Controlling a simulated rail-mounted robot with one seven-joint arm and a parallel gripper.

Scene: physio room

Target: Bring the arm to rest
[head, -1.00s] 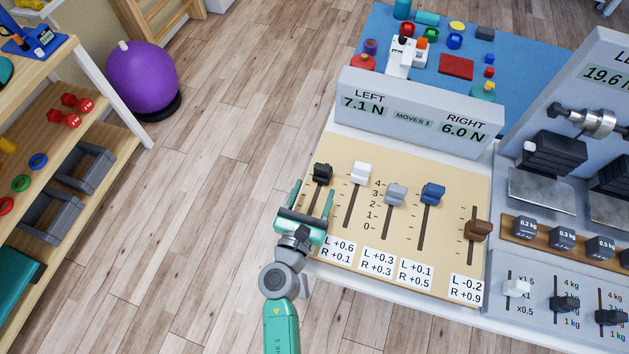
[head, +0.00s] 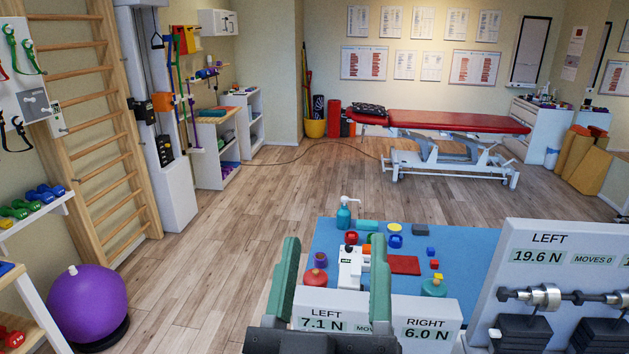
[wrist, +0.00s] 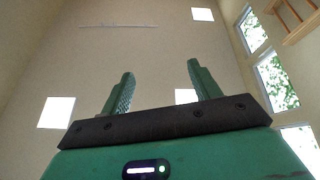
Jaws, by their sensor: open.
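My gripper (head: 333,285) is raised close to the head camera at the bottom middle of the head view. Its two green fingers point up and stand apart, with nothing between them that they hold. The fingers also show in the wrist view (wrist: 160,92), open and empty, with the ceiling, lights and windows behind them. In the head view the gripper stands in front of the display box (head: 430,322) reading LEFT 7.1 N and RIGHT 6.0 N and hides part of it. The slider panel is out of view.
A blue mat (head: 465,265) with small coloured objects and a white device (head: 350,270) lies behind the display box. A weight rig (head: 560,270) stands at right. A purple ball (head: 88,305) is at left. A red treatment table (head: 450,122) stands far back. Open floor (head: 220,250) lies between.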

